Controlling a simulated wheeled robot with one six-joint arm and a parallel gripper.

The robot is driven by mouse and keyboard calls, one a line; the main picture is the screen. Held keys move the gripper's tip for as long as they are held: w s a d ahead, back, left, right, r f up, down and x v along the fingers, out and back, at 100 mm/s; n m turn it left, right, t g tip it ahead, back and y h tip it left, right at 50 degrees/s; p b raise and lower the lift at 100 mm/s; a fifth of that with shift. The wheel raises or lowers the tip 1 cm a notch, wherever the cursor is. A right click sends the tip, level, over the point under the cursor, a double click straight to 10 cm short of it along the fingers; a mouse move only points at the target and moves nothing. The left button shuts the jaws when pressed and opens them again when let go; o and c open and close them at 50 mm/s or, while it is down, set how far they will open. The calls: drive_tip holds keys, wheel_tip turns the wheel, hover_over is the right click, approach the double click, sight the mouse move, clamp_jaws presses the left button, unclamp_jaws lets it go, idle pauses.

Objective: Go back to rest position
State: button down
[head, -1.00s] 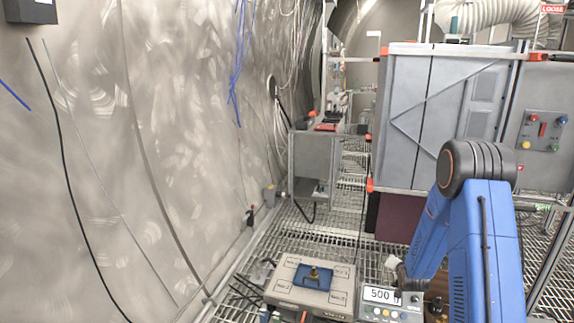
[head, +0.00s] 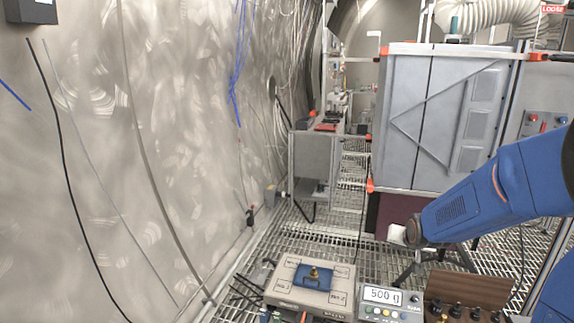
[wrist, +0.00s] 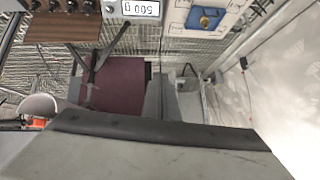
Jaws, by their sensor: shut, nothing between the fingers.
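My gripper (head: 398,236) shows as a small pale end piece past the dark wrist joint in the head view. It is in the air in front of the maroon panel, above and behind the scale. It is shut and carries nothing that I can see; its fingers are hard to make out. My blue arm reaches in from the right edge. The scale (head: 390,305) reads 500 g and also shows upside down in the wrist view (wrist: 133,10). A brass weight (head: 314,272) sits on the blue pad of a pale flat box (head: 340,296).
A wooden block (head: 452,283) with several black knobs stands right of the scale. A large grey cabinet (head: 415,130) stands behind my arm. A curved steel wall (head: 130,170) closes the left side. The grated floor (head: 345,215) runs back past a side bench (head: 312,160).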

drive_tip(key=s+a+r+n+g, duration=0.1)
drive_tip(key=s+a+r, duration=0.1)
drive_tip(key=s, duration=1)
drive_tip(key=s+a+r+n+g, duration=0.1)
drive_tip(key=s+a+r, duration=0.2)
drive_tip(key=s, duration=1)
drive_tip(key=s+a+r+n+g+y, duration=0.1)
drive_tip(key=s+a+r+g, duration=0.1)
drive_tip(key=s, duration=1)
drive_tip(key=shift+s+a+r+n, duration=0.15)
drive_tip(key=shift+r+n, duration=0.25)
drive_tip(key=shift+r, duration=0.15)
